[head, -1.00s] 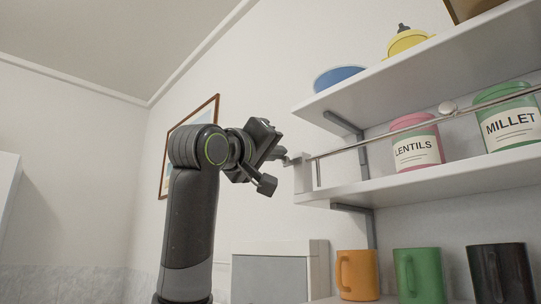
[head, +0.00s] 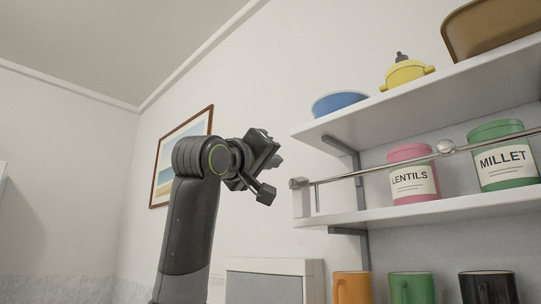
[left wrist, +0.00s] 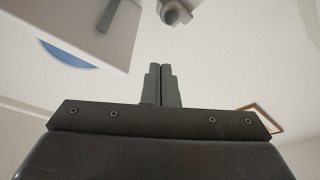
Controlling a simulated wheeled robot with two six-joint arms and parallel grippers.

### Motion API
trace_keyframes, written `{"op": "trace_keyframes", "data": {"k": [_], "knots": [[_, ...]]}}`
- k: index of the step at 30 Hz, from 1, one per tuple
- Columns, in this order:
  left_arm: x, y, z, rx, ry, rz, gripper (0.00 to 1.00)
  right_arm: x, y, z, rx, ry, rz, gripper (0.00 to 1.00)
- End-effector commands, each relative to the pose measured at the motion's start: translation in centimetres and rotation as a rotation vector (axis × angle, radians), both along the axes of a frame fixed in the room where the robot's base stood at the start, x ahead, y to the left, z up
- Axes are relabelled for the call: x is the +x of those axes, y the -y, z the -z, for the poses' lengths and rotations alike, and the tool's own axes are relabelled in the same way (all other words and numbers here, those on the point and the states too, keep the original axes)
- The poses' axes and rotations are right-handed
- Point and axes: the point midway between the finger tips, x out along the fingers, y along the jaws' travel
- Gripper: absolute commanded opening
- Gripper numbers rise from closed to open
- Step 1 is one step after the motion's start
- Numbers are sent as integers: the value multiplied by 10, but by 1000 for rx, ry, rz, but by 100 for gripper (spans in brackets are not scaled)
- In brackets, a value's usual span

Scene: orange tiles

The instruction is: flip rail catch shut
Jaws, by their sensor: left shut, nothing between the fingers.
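A metal rail (head: 390,168) runs along the front of the middle shelf. At its left end, a small grey catch piece (head: 298,183) sits at the top of a pale end bracket (head: 301,206). I cannot tell from here whether the catch is fully shut. My left gripper (head: 277,161) is shut and empty, to the left of the catch and a little higher in the picture, with a gap between them. In the left wrist view its closed fingers (left wrist: 160,70) point up toward a rounded grey piece (left wrist: 175,12), likely the catch. My right gripper is not in view.
Pink lentils (head: 412,178) and green millet (head: 502,160) canisters stand behind the rail. A blue bowl (head: 339,102) and a yellow pot (head: 406,74) are on the upper shelf (head: 420,98). Mugs stand below. A framed picture (head: 182,157) hangs behind my arm. Space left of the shelves is free.

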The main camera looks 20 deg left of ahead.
Motion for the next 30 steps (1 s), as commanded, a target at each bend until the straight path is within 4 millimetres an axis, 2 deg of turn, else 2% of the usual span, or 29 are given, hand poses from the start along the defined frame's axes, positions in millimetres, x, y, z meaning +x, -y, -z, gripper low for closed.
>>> {"op": "trace_keyframes", "data": {"k": [1,6,12,15,21,30], "knots": [[-10,-1,7,1,4,1,0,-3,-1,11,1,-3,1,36],[-43,-6,17,1,5,-1,0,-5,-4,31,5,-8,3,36],[-78,-10,26,1,5,-1,0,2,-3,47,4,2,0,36],[-88,-11,28,1,2,1,0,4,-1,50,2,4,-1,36],[-97,-13,28,0,1,0,0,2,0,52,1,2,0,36],[-96,-13,28,0,1,1,0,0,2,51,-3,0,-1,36]]}}
